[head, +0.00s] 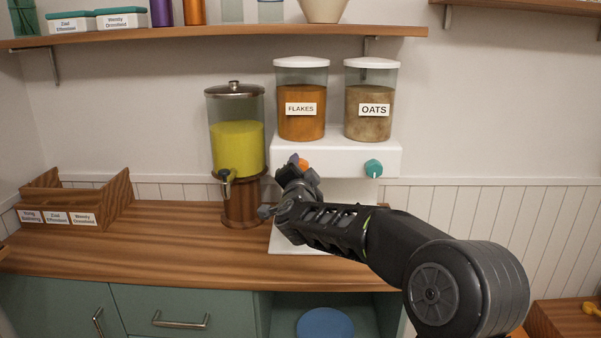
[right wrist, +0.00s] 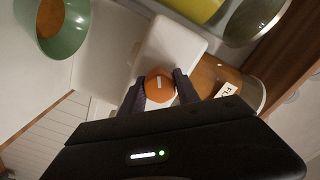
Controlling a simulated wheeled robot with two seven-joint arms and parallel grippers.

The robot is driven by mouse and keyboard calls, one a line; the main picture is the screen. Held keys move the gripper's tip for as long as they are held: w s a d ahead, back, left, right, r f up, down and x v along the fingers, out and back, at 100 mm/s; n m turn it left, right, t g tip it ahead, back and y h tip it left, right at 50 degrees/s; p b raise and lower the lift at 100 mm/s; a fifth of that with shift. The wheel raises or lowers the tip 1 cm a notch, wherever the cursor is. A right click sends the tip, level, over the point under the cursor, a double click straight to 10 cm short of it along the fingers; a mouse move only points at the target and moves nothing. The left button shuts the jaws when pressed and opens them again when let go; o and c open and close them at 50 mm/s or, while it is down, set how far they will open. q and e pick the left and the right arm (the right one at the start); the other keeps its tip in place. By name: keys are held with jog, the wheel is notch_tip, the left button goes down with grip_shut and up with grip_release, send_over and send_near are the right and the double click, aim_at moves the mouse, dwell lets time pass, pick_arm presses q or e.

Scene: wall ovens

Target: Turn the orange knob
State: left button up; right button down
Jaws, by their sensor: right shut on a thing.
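The orange knob (head: 303,163) is on the front of the white dispenser (head: 340,158), below the FLAKES canister (head: 301,108). In the head view most of the knob is hidden behind my right gripper (head: 297,168). In the right wrist view the knob (right wrist: 160,86) sits between the two dark fingers of my right gripper (right wrist: 159,90), which is shut on it. A pale line marks the knob's face. My left gripper is in neither view.
A teal knob (head: 373,168) sits under the OATS canister (head: 369,108). A drink dispenser (head: 235,135) with yellow liquid stands just left of my right gripper. A wooden box (head: 115,203) stands at the left of the counter (head: 150,245). A shelf (head: 230,34) runs above.

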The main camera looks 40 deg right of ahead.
jog(key=c, duration=0.9)
grip_release()
jog(key=v, duration=0.7)
jog(key=shift+s+a+b, duration=0.25)
jog(key=shift+s+b, duration=0.05)
jog(key=shift+b, duration=0.05)
